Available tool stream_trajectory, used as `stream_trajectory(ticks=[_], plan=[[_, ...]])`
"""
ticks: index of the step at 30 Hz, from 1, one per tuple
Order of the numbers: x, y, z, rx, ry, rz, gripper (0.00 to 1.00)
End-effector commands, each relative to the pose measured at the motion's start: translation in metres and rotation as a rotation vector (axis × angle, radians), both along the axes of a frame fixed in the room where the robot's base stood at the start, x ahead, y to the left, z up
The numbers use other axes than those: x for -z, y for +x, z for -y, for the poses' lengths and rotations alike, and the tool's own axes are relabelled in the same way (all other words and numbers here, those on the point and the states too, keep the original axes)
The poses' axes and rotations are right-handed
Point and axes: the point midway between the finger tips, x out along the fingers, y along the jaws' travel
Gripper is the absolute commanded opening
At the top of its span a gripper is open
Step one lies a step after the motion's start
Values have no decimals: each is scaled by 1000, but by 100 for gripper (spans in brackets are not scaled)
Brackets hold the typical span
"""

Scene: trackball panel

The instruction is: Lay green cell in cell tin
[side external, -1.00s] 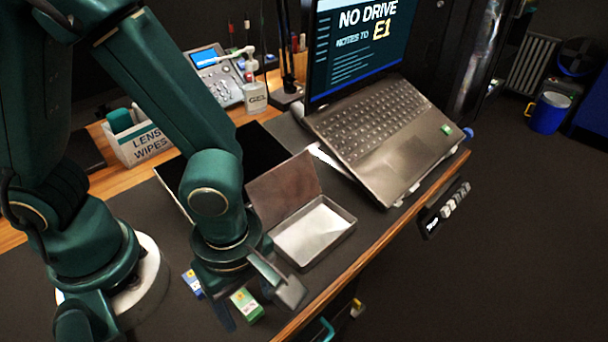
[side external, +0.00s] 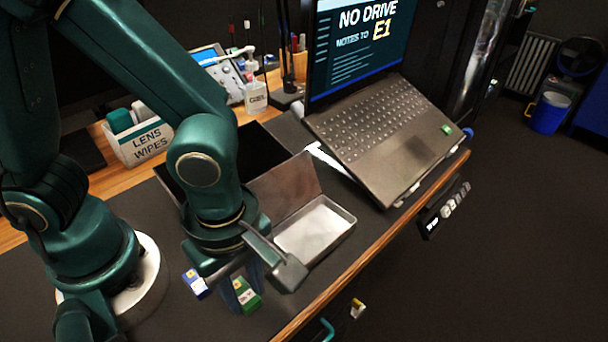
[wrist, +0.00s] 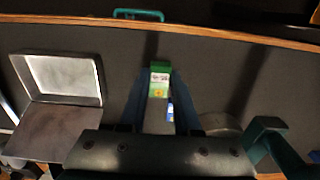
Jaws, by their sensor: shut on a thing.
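The green cell (side external: 247,297) is a small green and white block, low in the side view by the desk's front edge. It also shows in the wrist view (wrist: 159,83), between my fingers. My gripper (side external: 240,292) is shut on it, seen also in the wrist view (wrist: 158,90); one finger hides part of the cell in the side view. Whether the cell touches the desk is hard to tell. The cell tin (side external: 346,216) is an open, empty-looking shallow metal box with its lid raised, right of and behind my gripper. In the wrist view the tin (wrist: 99,85) is at left.
A blue and white cell (side external: 195,284) lies left of the green one. The laptop (side external: 385,150) stands behind and right of the tin. The lens wipes box (side external: 142,146) is at back left. The desk's wooden edge (side external: 350,252) runs close to the tin.

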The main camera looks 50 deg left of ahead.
Motion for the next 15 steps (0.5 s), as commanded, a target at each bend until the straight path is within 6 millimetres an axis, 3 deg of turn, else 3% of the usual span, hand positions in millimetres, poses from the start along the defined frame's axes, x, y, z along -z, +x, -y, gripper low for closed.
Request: stream_trajectory(ticks=[1,15], plan=[[-10,1,1,0,-7,8,0],[-54,29,-72,-12,-2,5,0]])
